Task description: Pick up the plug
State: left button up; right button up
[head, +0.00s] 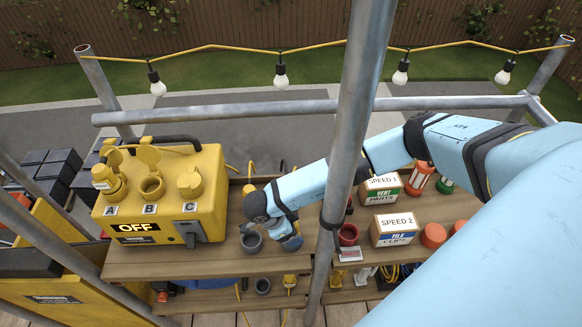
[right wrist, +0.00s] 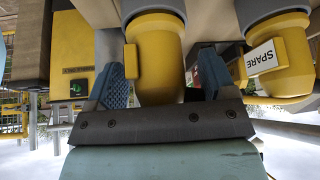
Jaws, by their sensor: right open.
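In the right wrist view a yellow plug (right wrist: 155,72) with a grey collar stands between the two blue-padded fingers of my right gripper (right wrist: 161,75). The fingers are apart, one on each side of the plug. A second yellow plug (right wrist: 280,62) with a white SPARE label is just right of the right finger. In the head view my right gripper (head: 289,242) is over the wooden shelf, to the right of the yellow power box, and its fingertips are hard to make out. My left gripper is not in view.
The yellow power box (head: 158,195) reads OFF and has sockets A, B and C, with a yellow plug at A. A grey cup (head: 251,241) stands near my gripper. A scaffold pole (head: 347,150) rises before my arm.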

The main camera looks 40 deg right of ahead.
jog(key=c, duration=1)
jog(key=shift+c, duration=0.5)
jog(key=shift+r, duration=0.1)
